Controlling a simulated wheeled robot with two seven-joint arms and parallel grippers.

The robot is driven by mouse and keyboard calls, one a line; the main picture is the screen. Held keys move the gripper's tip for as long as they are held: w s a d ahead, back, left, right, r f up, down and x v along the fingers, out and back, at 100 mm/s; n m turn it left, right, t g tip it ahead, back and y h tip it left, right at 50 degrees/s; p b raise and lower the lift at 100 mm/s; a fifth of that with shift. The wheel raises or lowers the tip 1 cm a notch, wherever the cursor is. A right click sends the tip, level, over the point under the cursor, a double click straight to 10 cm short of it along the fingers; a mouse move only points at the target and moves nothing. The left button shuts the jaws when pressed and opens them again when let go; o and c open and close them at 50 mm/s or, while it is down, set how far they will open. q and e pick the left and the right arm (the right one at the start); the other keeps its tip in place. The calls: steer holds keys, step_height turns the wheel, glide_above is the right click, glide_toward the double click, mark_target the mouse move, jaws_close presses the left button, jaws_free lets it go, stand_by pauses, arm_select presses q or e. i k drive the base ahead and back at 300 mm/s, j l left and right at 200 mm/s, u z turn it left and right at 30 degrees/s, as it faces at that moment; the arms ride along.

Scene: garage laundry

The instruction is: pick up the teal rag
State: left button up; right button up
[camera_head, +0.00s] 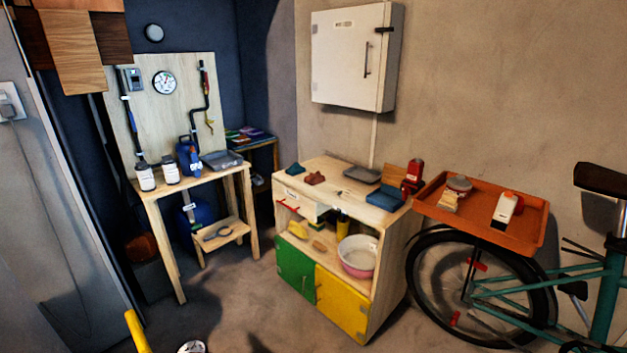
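A small, dark teal crumpled cloth, which looks like the teal rag (295,169), lies on the left part of the top of the low wooden cabinet (335,177). A reddish-brown cloth (315,178) lies just to its right, with a small gap. A larger blue folded item (385,198) lies at the right end of the same top. Neither of my grippers shows in the head view.
An orange tray (530,226) with several items sits above a bicycle (500,290) at right. A wooden bench (205,178) with bottles stands at left. Floor before the cabinet looks mostly clear.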

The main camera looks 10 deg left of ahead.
mark_target(296, 169)
steer(key=i+j+z, duration=0.4)
steer(key=i+j, duration=0.2)
steer(key=i, duration=0.35)
steer(key=i+j+z, duration=0.35)
steer(key=i+j, duration=0.45)
steer(key=j, duration=0.1)
